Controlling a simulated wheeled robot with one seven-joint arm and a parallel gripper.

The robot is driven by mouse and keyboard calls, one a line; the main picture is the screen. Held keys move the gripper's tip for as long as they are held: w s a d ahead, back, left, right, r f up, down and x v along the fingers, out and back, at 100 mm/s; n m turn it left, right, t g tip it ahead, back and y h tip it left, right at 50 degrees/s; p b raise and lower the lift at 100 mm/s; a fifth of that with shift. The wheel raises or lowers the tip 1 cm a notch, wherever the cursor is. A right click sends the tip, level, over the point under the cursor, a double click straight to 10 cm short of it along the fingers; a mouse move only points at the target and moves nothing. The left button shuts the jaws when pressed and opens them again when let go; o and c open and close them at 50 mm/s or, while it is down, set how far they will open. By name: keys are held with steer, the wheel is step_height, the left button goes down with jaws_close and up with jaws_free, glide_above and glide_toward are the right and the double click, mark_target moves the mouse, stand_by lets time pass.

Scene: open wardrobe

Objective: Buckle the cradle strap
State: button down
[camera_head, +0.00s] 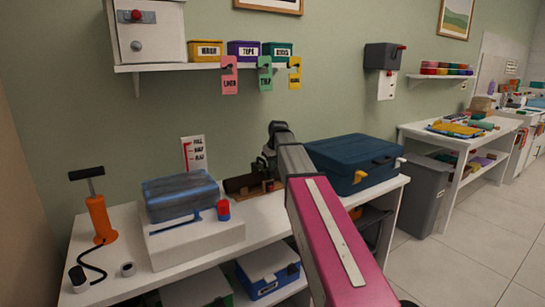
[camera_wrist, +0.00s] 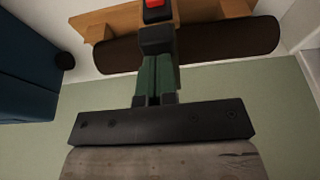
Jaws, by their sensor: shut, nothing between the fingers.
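A dark brown roll (camera_head: 240,183) lies on a wooden cradle (camera_head: 277,187) on the white bench, against the wall. The roll (camera_wrist: 215,45) and the wooden cradle (camera_wrist: 203,9) also show in the wrist view. A red part (camera_wrist: 158,4), perhaps of the buckle, sits at the cradle's edge. My gripper (camera_wrist: 157,42) is shut and empty, with its dark tips in front of the roll's middle; I cannot tell whether they touch it. In the head view my gripper (camera_head: 268,165) is over the cradle, and my arm hides part of it. I cannot make out the strap clearly.
A blue case (camera_head: 345,160) stands close to the right of the cradle. A grey-blue box (camera_head: 180,195) on a white base, a red-and-blue object (camera_head: 223,209) and an orange pump (camera_head: 98,215) are to the left. A shelf (camera_head: 200,66) hangs above.

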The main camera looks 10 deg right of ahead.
mark_target(272, 174)
steer(key=shift+f, duration=0.65)
step_height(272, 174, down, 4)
steer(key=shift+r, duration=0.15)
steer(key=shift+s+f, duration=0.15)
steer(key=shift+f, duration=0.35)
step_height(272, 174, up, 5)
steer(key=shift+a+f, duration=0.1)
steer(key=shift+f, duration=0.1)
steer(key=v, duration=1)
